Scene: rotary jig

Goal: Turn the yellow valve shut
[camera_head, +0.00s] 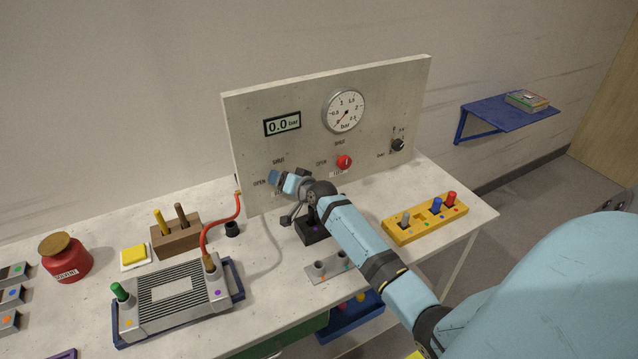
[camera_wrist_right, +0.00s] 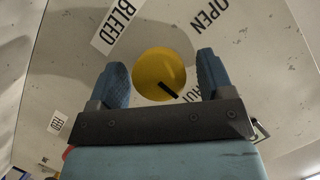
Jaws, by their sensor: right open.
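The yellow valve (camera_wrist_right: 158,72) is a round knob with a black pointer mark on the panel. In the right wrist view it sits between the two blue fingers of my right gripper (camera_wrist_right: 162,82), which is open, with a gap visible at each side. The black mark points to the lower right, toward a label partly hidden by the gripper. An OPEN label (camera_wrist_right: 209,17) is at upper right and a BLEED label (camera_wrist_right: 117,22) at upper left. In the head view my right gripper (camera_head: 274,178) is at the panel's lower left and hides the valve. My left gripper is not in view.
A grey device (camera_head: 172,300), red jar (camera_head: 66,259) and yellow rack (camera_head: 400,236) stand on the table.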

